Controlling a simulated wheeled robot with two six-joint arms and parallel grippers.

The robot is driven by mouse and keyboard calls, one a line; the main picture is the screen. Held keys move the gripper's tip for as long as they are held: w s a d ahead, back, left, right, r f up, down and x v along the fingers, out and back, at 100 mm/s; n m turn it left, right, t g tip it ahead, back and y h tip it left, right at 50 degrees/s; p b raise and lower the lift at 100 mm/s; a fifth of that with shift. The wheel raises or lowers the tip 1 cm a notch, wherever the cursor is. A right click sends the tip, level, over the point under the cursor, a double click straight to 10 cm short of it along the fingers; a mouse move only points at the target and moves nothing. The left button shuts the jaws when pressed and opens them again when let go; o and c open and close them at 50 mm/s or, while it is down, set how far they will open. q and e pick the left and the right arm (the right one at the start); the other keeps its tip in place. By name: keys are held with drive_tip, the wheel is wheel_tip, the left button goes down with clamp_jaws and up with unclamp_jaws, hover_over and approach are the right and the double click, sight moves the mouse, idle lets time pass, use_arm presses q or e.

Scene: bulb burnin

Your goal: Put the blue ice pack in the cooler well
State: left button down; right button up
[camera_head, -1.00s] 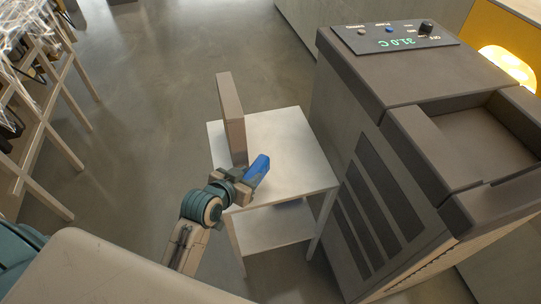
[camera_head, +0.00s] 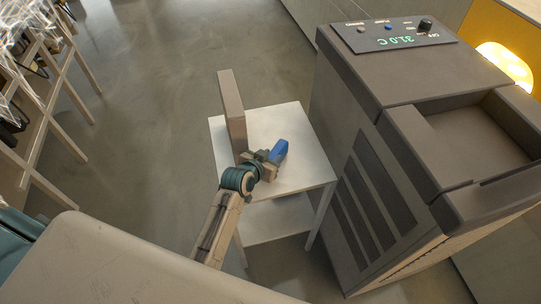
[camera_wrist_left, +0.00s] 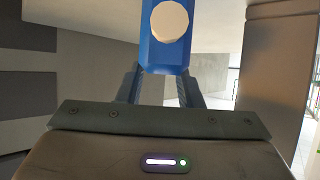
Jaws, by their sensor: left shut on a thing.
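The blue ice pack (camera_head: 280,149) is held in my left gripper (camera_head: 270,156), over the white side table in the head view. In the left wrist view the ice pack (camera_wrist_left: 165,52) sits between the two fingers of the left gripper (camera_wrist_left: 165,85), with a pale round patch on its face. The cooler well (camera_head: 478,137) is the open recess in the top of the large grey-brown cabinet at the right. It looks empty, and the ice pack is apart from it, to its left. My right gripper is not in view.
The cabinet (camera_head: 385,75) has a control panel (camera_head: 388,36) reading 31.0 C. A wooden rack (camera_head: 50,110) stands at the far left. Floor between rack and table is clear.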

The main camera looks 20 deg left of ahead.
use_arm(q)
drive_tip(key=c, duration=1)
unclamp_jaws()
drive_tip(key=shift+f, duration=0.1)
